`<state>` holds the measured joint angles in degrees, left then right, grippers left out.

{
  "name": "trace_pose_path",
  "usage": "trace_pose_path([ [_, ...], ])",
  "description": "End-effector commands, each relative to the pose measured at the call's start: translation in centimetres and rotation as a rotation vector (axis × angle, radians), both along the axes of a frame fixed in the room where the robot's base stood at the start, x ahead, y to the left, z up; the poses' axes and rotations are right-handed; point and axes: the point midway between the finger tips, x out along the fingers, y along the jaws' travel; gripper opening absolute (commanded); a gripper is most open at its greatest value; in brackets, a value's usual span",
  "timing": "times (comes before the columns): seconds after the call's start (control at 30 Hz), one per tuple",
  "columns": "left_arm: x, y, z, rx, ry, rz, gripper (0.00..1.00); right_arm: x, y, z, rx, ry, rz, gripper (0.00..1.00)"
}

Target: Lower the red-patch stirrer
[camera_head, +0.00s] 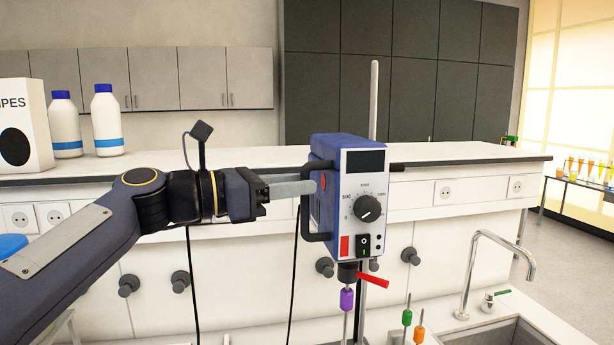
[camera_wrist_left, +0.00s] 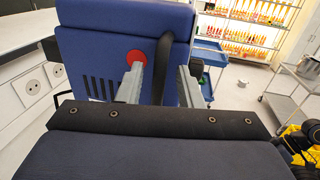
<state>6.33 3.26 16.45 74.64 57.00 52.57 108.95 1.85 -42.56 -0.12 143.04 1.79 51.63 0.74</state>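The stirrer (camera_head: 345,200) is a blue box with a white front, a dark display and a black dial, mounted on an upright metal rod (camera_head: 374,95). Its round red patch shows on the side facing my left gripper, also in the left wrist view (camera_wrist_left: 136,57). A black handle (camera_head: 308,225) stands out from that side. My left gripper (camera_head: 312,187) reaches the handle from the left. In the left wrist view its two fingers (camera_wrist_left: 160,80) are apart, with the dark handle bar between them; contact cannot be told. My right gripper is not in view.
A red lever (camera_head: 372,281) and a purple-topped shaft (camera_head: 347,300) are below the stirrer. Green and orange tops (camera_head: 407,318) stand right of it, near a sink (camera_head: 500,335) and tap (camera_head: 500,240). White bottles (camera_head: 106,120) and a box stand on the rear bench.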

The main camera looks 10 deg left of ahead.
Motion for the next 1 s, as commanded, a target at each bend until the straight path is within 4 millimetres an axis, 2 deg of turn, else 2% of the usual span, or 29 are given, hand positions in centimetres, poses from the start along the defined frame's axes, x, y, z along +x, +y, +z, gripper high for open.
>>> trace_pose_path([
  [0.2, 1.2, -1.8, 0.0, 0.002, 0.0, 0.0, 0.33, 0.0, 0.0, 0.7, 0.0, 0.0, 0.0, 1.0],
  [0.5, 1.4, -2.0, -0.1, 0.002, -0.001, 0.002, 0.33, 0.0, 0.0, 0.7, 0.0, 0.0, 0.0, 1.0],
  [0.77, 1.4, -2.0, -0.1, 0.002, -0.001, 0.003, 0.0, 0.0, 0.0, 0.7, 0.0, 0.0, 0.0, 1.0],
  [1.0, 1.4, -1.9, -0.1, 0.003, -0.002, 0.003, 0.0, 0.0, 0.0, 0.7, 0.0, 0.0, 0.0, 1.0],
])
